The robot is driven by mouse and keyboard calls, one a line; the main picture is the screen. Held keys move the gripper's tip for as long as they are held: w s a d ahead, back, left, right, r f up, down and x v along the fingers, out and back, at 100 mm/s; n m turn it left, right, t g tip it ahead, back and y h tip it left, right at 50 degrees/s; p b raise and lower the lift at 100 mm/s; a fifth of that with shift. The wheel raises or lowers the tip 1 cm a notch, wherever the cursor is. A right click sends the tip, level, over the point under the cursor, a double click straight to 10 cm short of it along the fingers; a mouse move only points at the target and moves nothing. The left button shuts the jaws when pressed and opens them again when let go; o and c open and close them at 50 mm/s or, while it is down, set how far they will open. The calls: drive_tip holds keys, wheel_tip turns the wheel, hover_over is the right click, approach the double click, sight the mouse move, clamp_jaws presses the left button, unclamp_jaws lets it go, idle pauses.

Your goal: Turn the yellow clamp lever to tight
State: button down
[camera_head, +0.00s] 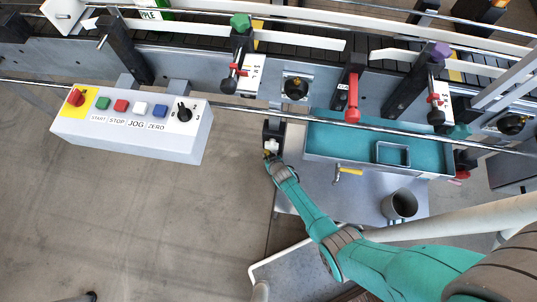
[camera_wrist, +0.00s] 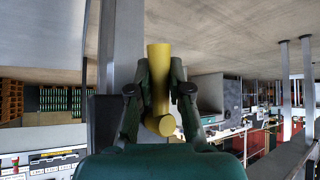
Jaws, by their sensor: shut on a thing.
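The yellow clamp lever (camera_wrist: 159,72) stands between the two dark fingers of my gripper (camera_wrist: 159,88) in the wrist view. The fingers are shut on it, one on each side. It looks like a yellow rod with a round knob or end near the palm. In the head view my gripper (camera_head: 271,152) is at the dark clamp block (camera_head: 273,130), below the conveyor rail and left of the teal tray. There the lever is mostly hidden by my gripper. I cannot read its angle or any tight mark.
A teal tray (camera_head: 312,144) with a small frame inside lies right of my gripper. A yellow-handled tool (camera_head: 350,170) and a grey cup (camera_head: 399,204) are on the grey shelf below it. A button box (camera_head: 130,145) stands to the left. A metal rail (camera_head: 370,131) runs close above.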

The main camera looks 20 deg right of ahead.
drive_tip(key=shift+s+g, duration=0.15)
drive_tip(key=shift+g, duration=0.15)
drive_tip(key=shift+s+d+r+n+g+h, duration=0.15)
drive_tip(key=shift+d+n+g+h, duration=0.3)
drive_tip(key=shift+h, duration=0.45)
drive_tip(key=c, duration=1.1)
unclamp_jaws()
drive_tip(key=shift+a, duration=0.1)
drive_tip(key=shift+w+a+f+m+t+y, duration=0.15)
drive_tip(key=shift+a+m+t+y, duration=0.1)
drive_tip(key=shift+t+y, duration=0.2)
drive_tip(key=shift+w+a+f+m+t+y, duration=0.1)
drive_tip(key=shift+w+m+t+y, duration=0.15)
drive_tip(key=shift+y, duration=0.2)
